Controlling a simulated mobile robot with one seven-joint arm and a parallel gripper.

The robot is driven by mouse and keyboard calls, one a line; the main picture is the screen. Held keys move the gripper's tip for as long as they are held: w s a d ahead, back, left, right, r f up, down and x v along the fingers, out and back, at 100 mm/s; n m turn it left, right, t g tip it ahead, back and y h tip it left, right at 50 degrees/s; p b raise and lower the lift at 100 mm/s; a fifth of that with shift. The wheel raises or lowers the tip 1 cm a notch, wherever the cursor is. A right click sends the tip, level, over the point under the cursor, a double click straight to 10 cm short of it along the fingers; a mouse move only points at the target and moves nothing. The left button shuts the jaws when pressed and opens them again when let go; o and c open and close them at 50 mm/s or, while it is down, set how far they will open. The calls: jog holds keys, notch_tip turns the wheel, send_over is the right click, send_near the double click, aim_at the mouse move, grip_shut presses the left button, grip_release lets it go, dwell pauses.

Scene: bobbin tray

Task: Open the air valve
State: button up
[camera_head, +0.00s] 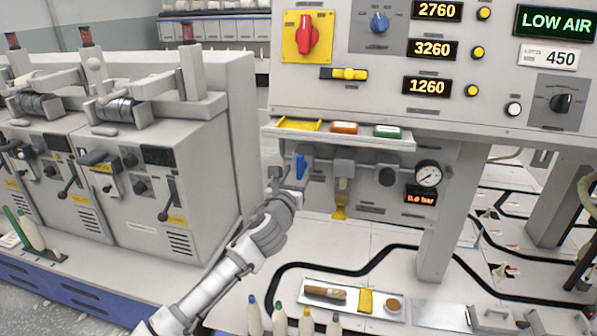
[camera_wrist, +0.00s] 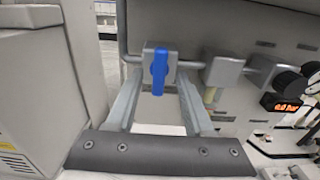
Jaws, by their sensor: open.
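The air valve has a blue lever handle (camera_head: 301,166) on the pipework under the control panel. In the wrist view the blue handle (camera_wrist: 160,68) hangs straight down from its grey valve body. My gripper (camera_head: 287,181) is open, close in front of the valve. In the wrist view my gripper (camera_wrist: 158,84) has one finger on each side of the handle's line, with gaps on both sides. I cannot tell how far the fingertips are from the handle in depth. The round pressure gauge (camera_head: 428,174) sits to the right, above a display (camera_head: 421,196) reading 0.0 bar.
The panel screen (camera_head: 555,22) reads LOW AIR. A small shelf (camera_head: 340,138) with coloured items overhangs the valve. A grey machine (camera_head: 160,180) stands close on the left.

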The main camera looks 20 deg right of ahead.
aim_at(300, 167)
jog(key=shift+x, duration=1.3)
grip_shut()
